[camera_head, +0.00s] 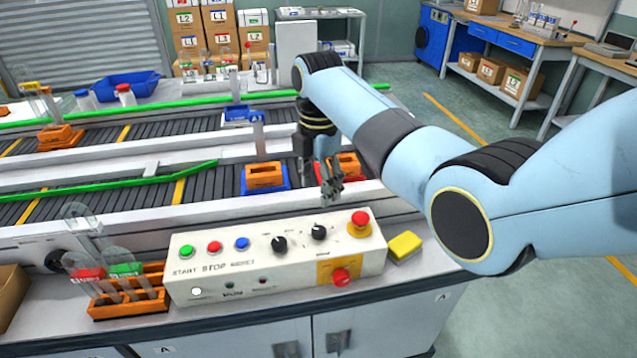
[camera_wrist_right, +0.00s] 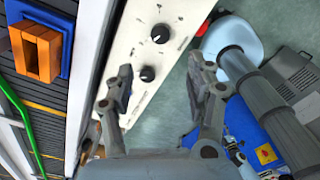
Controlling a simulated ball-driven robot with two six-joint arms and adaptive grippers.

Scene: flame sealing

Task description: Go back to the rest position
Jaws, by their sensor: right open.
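My right gripper (camera_head: 328,190) hangs above the back edge of the white control panel (camera_head: 215,275) in the head view, close to the orange holders on the conveyor. In the right wrist view its two fingers (camera_wrist_right: 158,92) are spread apart with nothing between them. Behind them lies the control panel (camera_wrist_right: 150,75) with two black knobs. My right arm reaches in from the right of the head view. My left gripper is in neither view.
An orange rack (camera_head: 128,310) holds flasks with red and green labels left of the panel. A yellow block (camera_head: 404,247) lies right of the panel. An orange holder (camera_head: 264,174) stands on a blue base beside my gripper. A blue bin (camera_head: 127,85) stands farther back.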

